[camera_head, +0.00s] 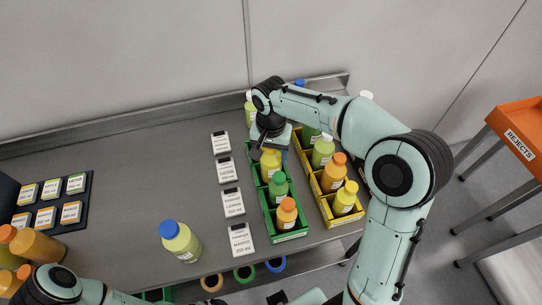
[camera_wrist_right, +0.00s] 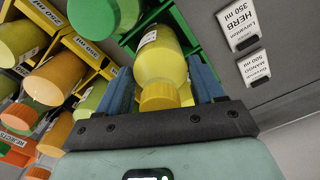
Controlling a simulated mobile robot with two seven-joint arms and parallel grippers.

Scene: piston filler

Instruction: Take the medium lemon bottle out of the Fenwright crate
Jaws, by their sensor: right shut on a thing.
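My right gripper (camera_head: 268,148) reaches down over the green crate (camera_head: 290,237) and is shut on a yellow bottle (camera_head: 270,168). In the right wrist view, this bottle (camera_wrist_right: 158,60) has a yellow cap and sits between the two blue fingers (camera_wrist_right: 163,92). It stands in the green crate, behind a green-capped bottle (camera_head: 278,187) and an orange-capped bottle (camera_head: 286,212). The gripper hides part of it. The crate's front label is too small to read. My left arm shows at the bottom left, but its gripper is out of view.
A yellow crate (camera_head: 345,221) with several bottles stands close on the right. Label cards (camera_head: 233,202) line the left side. A blue-capped bottle (camera_head: 180,240) stands alone on the counter. Bare counter lies left of the cards. An orange rejects table (camera_head: 518,130) is far right.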

